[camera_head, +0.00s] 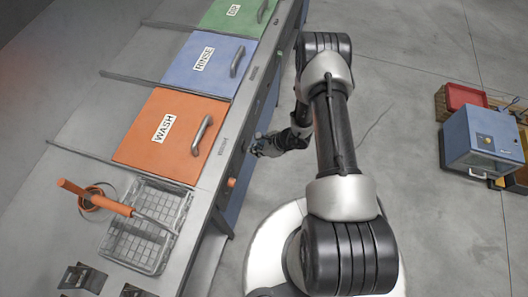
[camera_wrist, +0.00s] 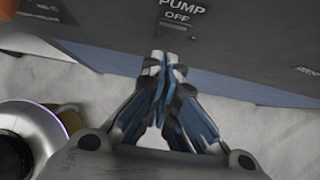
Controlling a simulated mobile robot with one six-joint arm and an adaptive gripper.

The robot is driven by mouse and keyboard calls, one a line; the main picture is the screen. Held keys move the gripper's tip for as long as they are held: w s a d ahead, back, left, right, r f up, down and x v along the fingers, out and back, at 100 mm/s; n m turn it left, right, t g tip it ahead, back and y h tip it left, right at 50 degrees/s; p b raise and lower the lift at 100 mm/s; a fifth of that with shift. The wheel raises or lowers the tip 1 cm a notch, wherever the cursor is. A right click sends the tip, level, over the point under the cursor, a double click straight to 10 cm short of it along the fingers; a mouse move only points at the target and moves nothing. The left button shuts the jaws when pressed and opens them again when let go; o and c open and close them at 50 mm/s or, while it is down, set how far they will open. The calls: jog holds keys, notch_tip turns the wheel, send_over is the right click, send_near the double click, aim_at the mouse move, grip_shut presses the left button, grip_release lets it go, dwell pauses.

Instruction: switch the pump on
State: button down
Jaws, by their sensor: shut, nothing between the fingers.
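In the wrist view a dark panel (camera_wrist: 110,30) carries the label "PUMP" (camera_wrist: 181,5) with "OFF" below it. My gripper (camera_wrist: 163,62) is shut and empty, its fingertips just below the "OFF" lettering. The pump switch itself I cannot make out clearly; the fingertips may cover it. I cannot tell whether they touch the panel. In the head view my gripper (camera_head: 257,147) is beside the front face of the bench (camera_head: 212,215), near the orange WASH lid (camera_head: 150,150).
A blue RINSE lid (camera_head: 195,75) and a green lid (camera_head: 225,18) lie beyond the WASH lid. A wire basket (camera_head: 145,250) stands on the bench's near end. An orange knob (camera_head: 231,183) is on the bench front. A blue box unit (camera_head: 480,140) stands on the right; the floor between is clear.

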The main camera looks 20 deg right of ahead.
jog(key=shift+w+a, duration=0.15)
jog(key=b, duration=0.1)
jog(key=f+t+y+b, duration=0.1)
jog(key=b, duration=0.1)
jog(key=shift+w+a+f, duration=0.1)
jog(key=shift+w+a, duration=0.15)
jog(key=shift+a, duration=0.15)
jog(key=shift+w+r, duration=0.1)
jog(key=shift+r, duration=0.15)
